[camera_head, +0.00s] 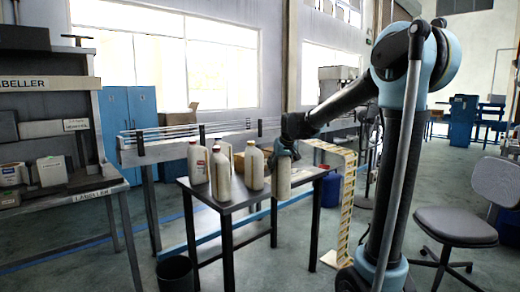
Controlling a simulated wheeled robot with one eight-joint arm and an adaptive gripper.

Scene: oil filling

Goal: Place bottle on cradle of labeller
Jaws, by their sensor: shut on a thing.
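My gripper (284,153) is at the right part of a dark small table (240,200), shut on the top of a pale bottle (281,182). I cannot tell whether this bottle touches the tabletop. The labeller bench (95,188), marked "LABELLER", stands at the far left. A dark sloped part (88,180) lies on it; I cannot tell whether this is the cradle.
A pale bottle or container (51,171) and boxes sit on the labeller bench. A conveyor with rails (170,143) runs behind the table. A dark bin (175,273) stands on the floor between bench and table. An office chair (455,222) is at right.

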